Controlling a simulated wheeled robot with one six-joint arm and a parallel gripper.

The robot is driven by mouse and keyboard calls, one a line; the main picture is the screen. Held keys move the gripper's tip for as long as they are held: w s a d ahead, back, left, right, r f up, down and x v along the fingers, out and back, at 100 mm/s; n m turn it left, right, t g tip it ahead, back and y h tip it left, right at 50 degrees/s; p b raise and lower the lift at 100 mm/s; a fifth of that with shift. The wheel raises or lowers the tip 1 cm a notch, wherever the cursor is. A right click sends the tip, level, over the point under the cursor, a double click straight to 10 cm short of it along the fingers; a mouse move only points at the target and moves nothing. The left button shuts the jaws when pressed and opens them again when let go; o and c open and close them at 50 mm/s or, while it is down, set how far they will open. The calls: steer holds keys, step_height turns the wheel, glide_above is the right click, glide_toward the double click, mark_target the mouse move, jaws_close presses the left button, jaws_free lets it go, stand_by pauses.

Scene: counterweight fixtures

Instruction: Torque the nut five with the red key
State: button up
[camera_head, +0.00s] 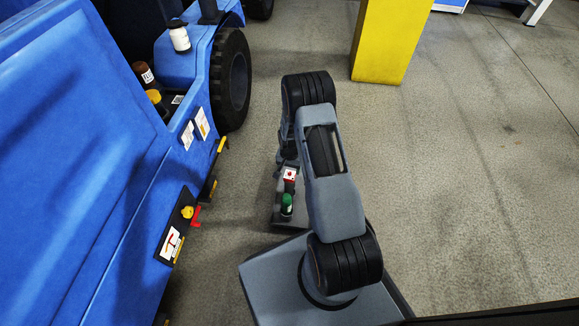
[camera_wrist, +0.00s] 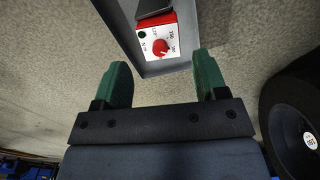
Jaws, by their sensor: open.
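A red and white box with a red dial (camera_wrist: 160,47), likely the red key, sits at the end of a grey tray (camera_wrist: 150,69) in the wrist view. In the head view the red and white box (camera_head: 290,175) shows beside my arm. My gripper (camera_wrist: 165,75) has its two green fingers spread wide and empty. The box lies ahead of the gap between them, apart from both. My arm hides most of the gripper in the head view. I cannot make out which fitting is nut five.
A blue vehicle (camera_head: 75,130) fills the left, with a dark side panel (camera_head: 173,220) carrying a yellow knob (camera_head: 187,212) and a red part (camera_head: 196,215). A yellow block (camera_head: 388,40) stands behind. The right floor is clear.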

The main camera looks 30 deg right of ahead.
mark_target(290, 173)
steer(key=shift+f+b, duration=2.45)
steer(key=shift+f, duration=1.1)
steer(key=c, duration=0.9)
steer(key=shift+c, duration=0.2)
